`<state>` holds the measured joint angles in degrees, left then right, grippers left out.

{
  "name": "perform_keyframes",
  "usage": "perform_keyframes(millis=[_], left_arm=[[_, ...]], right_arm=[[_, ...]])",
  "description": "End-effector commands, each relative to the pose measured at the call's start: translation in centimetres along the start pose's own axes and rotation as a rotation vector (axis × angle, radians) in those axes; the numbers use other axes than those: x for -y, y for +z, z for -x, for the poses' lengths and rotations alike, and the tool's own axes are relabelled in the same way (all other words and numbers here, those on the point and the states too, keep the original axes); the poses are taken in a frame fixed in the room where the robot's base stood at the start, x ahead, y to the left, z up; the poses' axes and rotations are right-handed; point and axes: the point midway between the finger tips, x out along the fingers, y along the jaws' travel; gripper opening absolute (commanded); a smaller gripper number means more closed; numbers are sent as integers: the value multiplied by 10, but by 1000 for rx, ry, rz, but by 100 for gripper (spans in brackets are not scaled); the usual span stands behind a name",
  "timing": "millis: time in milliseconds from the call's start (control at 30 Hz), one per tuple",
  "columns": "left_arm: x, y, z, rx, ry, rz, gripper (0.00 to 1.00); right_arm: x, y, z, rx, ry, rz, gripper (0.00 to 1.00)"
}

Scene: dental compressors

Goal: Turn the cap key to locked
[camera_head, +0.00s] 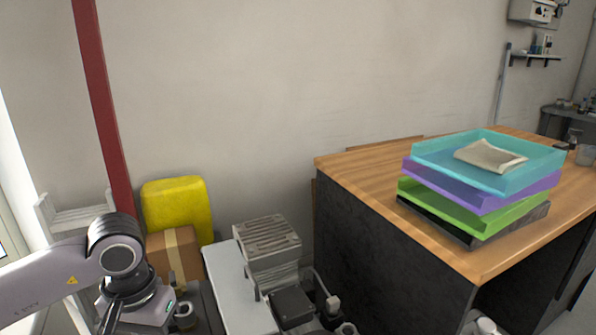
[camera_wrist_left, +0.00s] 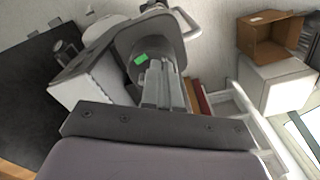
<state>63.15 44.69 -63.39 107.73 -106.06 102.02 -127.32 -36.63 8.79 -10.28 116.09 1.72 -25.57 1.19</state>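My left gripper (camera_wrist_left: 160,75) shows in the left wrist view with its two fingers close together. They point at a dark grey round part with a small green mark (camera_wrist_left: 141,58). The fingers overlap this part, and I cannot see whether anything is between them. In the head view my left arm comes in from the left, and its gripper (camera_head: 112,312) points down at the bottom edge. A compressor with a ribbed grey top (camera_head: 268,240) stands to its right. I cannot make out the cap key or its setting. My right gripper is not in view.
A wooden-topped bench (camera_head: 370,165) with stacked coloured trays (camera_head: 483,185) stands at the right. A yellow container (camera_head: 177,208) and a cardboard box (camera_head: 174,255) are behind my left arm. A dark red post (camera_head: 103,105) rises at the left. A white surface (camera_head: 232,290) lies beside the compressor.

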Motion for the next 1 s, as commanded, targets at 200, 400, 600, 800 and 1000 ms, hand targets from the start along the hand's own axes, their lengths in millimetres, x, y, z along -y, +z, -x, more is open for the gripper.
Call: perform_keyframes(millis=[200, 400, 600, 800, 1000], left_arm=[[1, -1, 0, -2, 0, 2, 0], [1, -1, 0, -1, 0, 2, 0], [2, 2, -1, -1, 0, 2, 0], [4, 7, 1, -1, 0, 0, 0], [4, 7, 19, -2, 0, 0, 0]], right_arm=[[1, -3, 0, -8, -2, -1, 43], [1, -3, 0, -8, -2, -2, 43], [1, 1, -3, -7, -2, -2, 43], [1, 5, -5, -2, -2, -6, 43], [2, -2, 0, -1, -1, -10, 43]])
